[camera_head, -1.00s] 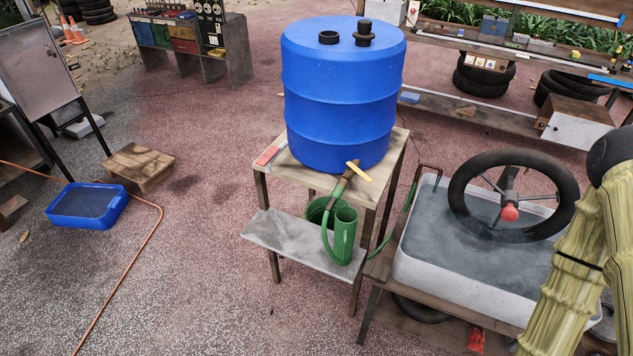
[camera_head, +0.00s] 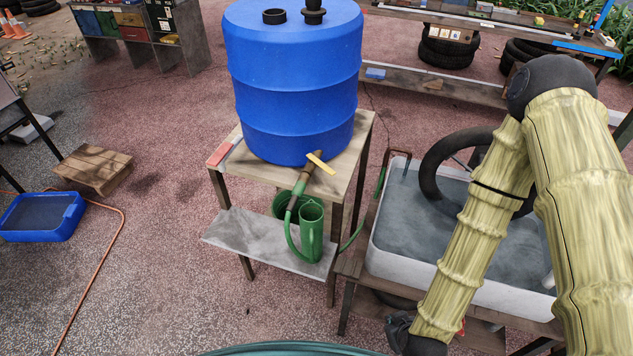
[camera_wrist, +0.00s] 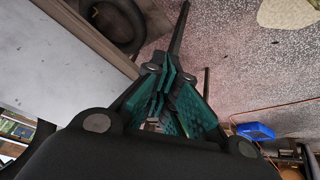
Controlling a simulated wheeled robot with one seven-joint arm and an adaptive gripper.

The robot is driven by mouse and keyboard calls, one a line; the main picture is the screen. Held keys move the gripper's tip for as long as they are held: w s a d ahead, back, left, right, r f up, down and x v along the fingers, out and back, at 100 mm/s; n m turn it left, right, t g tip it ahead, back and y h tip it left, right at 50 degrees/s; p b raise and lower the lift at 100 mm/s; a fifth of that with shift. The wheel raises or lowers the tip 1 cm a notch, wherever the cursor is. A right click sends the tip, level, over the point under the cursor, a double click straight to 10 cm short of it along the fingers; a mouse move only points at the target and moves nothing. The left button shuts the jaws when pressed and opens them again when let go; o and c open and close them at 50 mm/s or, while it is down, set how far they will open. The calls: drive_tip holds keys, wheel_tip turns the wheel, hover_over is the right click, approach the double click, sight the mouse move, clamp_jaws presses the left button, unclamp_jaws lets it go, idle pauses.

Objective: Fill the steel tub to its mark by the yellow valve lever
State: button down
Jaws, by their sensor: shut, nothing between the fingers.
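The yellow valve lever (camera_head: 321,163) sits on the outlet pipe at the foot of the blue drum (camera_head: 295,85). It slants across the pipe. A green hose (camera_head: 290,240) hangs from this outlet, looping down past the green watering can (camera_head: 311,235). A wide pale tub (camera_head: 380,235) with grey contents stands to the right, partly hidden by my arm. I cannot tell its metal or see a mark. My gripper (camera_wrist: 172,95) is shut and empty in the wrist view, apart from the lever. The head view does not show its fingers.
The wooden stand (camera_head: 362,140) carries the drum, with a grey lower shelf (camera_head: 250,240) under it. A blue tray (camera_head: 40,215) and wooden step (camera_head: 95,168) stand left.

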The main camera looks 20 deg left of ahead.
drive_tip(key=w+a+r+n+t+y+b, duration=0.1)
drive_tip(key=w+a+r+n+t, duration=0.3)
drive_tip(key=a, duration=0.5)
drive_tip(key=w+a+r+n+t+y+b, duration=0.1)
drive_tip(key=w+a+r+n+t+b, duration=0.2)
drive_tip(key=w+a+r, duration=0.4)
drive_tip(key=s+a+r+n+t+b, duration=0.15)
drive_tip(key=a+r+n+t, duration=0.45)
drive_tip(key=a+r, duration=0.65)
drive_tip(key=p, duration=0.3)
approach(321, 166)
drive_tip(key=shift+n+g+y, duration=0.3)
drive_tip(key=shift+n+g, duration=0.1)
drive_tip(key=a, duration=0.1)
drive_tip(key=w+a, duration=0.2)
drive_tip(key=a, duration=0.1)
drive_tip(key=shift+w+r, duration=0.1)
drive_tip(key=shift+r, duration=0.1)
drive_tip(key=shift+w+d+f+p, duration=0.1)
drive_tip(key=shift+w+d+p, duration=0.3)
drive_tip(key=shift+w, duration=0.3)
drive_tip(key=shift+w+d+p, duration=0.15)
drive_tip(key=shift+w+d, duration=0.35)
drive_tip(key=shift+w, duration=0.25)
